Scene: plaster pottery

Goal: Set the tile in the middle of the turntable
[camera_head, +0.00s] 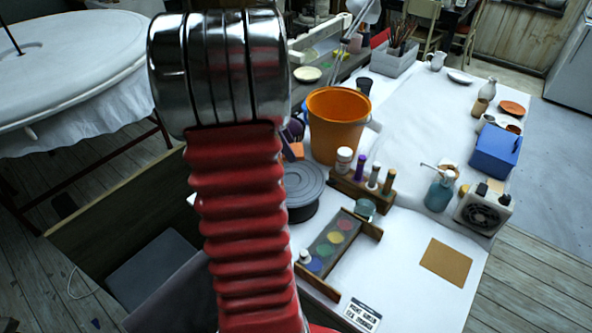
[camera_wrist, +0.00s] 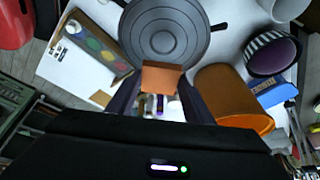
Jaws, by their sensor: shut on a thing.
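The tile (camera_wrist: 161,77) is a small orange-brown square. In the wrist view my gripper (camera_wrist: 159,84) is shut on it, with a dark finger on each side. It overlaps the near rim of the turntable (camera_wrist: 166,28) in that picture, short of its middle; the height gap cannot be told. The turntable is a dark grey round disc with rings, and nothing is seen on its middle. In the head view the turntable (camera_head: 304,184) is partly hidden by my red arm. An orange piece of the tile (camera_head: 295,150) shows beyond it.
An orange bucket (camera_head: 337,125) stands close to the turntable. A wooden rack of small bottles (camera_head: 362,184) and a paint palette (camera_head: 333,243) lie to the right. A striped bowl (camera_wrist: 272,53) is near too. The white tabletop is clear around the brown sheet (camera_head: 446,262).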

